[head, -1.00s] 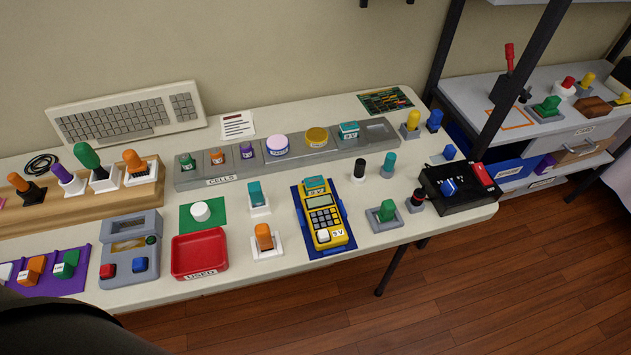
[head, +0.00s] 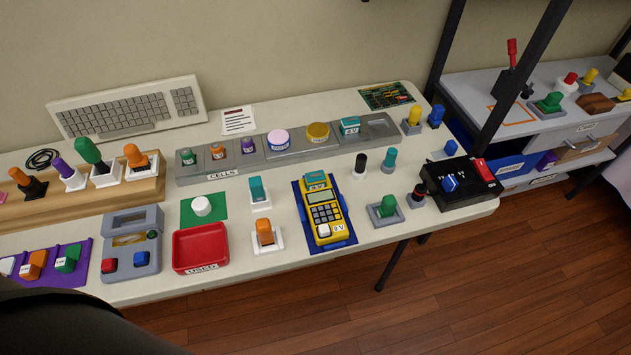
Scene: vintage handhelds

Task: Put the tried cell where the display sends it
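A yellow handheld tester (head: 331,229) with a keypad lies on a blue mat (head: 349,240). Its small display (head: 318,197) is too small to read. A teal cell (head: 315,177) sits at its top end, by a "9 V" label. The grey cell rack (head: 221,176), labelled "CELLS", holds several cells, among them a teal one (head: 349,125) and a yellow round one (head: 317,132); its right-end slot (head: 381,125) looks empty. A red tray (head: 201,237), labelled "USED", looks empty. Neither gripper is in view.
A grey box (head: 117,264) with red and blue knobs stands left of the tray. A teal block (head: 257,189) and an orange block (head: 265,233) stand between tray and tester. A black switch box (head: 460,201) is at the right end. A shelf (head: 545,139) stands beyond it.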

